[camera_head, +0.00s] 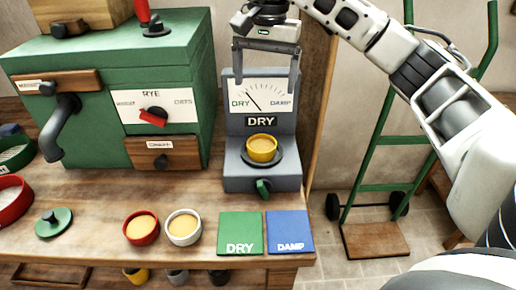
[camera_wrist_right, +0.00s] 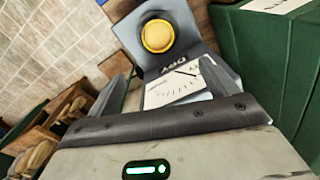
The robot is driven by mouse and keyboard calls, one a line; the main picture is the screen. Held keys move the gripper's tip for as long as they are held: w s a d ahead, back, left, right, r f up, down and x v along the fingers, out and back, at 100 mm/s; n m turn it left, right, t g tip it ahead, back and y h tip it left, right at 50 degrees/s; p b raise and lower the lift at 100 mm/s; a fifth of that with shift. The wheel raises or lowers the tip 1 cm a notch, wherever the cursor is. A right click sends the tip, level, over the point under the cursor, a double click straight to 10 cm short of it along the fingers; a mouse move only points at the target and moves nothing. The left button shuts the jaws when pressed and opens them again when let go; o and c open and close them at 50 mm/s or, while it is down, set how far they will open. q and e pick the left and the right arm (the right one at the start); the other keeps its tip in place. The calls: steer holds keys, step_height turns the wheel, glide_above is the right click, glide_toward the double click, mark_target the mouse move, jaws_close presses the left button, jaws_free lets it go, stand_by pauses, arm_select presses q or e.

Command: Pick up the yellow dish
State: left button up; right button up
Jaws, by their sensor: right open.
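The yellow dish (camera_head: 262,148) holds a tan powder and sits on the dark round plate of the grey moisture meter (camera_head: 235,178). It also shows in the right wrist view (camera_wrist_right: 157,35), near the top. My right gripper (camera_head: 265,88) is open and empty, with its fingers pointing down in front of the meter's dial, above the dish and apart from it. The meter's dial and the label DRY are visible between and below the fingers. My left gripper is in neither view.
A green mill (camera_head: 105,110) stands left of the meter. A red dish (camera_head: 141,228), a white dish (camera_head: 184,227), a green DRY card (camera_head: 240,233) and a blue DAMP card (camera_head: 289,231) lie along the bench front. A green hand truck (camera_head: 375,188) stands right of the bench.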

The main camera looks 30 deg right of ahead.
glide_above(263, 136)
steer(key=s+a, duration=0.2)
steer(key=f, duration=1)
steer(key=shift+d+b, duration=0.2)
steer(key=shift+b, duration=0.2)
steer(key=shift+f, duration=2.7)
steer(key=c, duration=1.1)
steer(key=shift+c, duration=0.5)
steer(key=shift+r, duration=0.2)
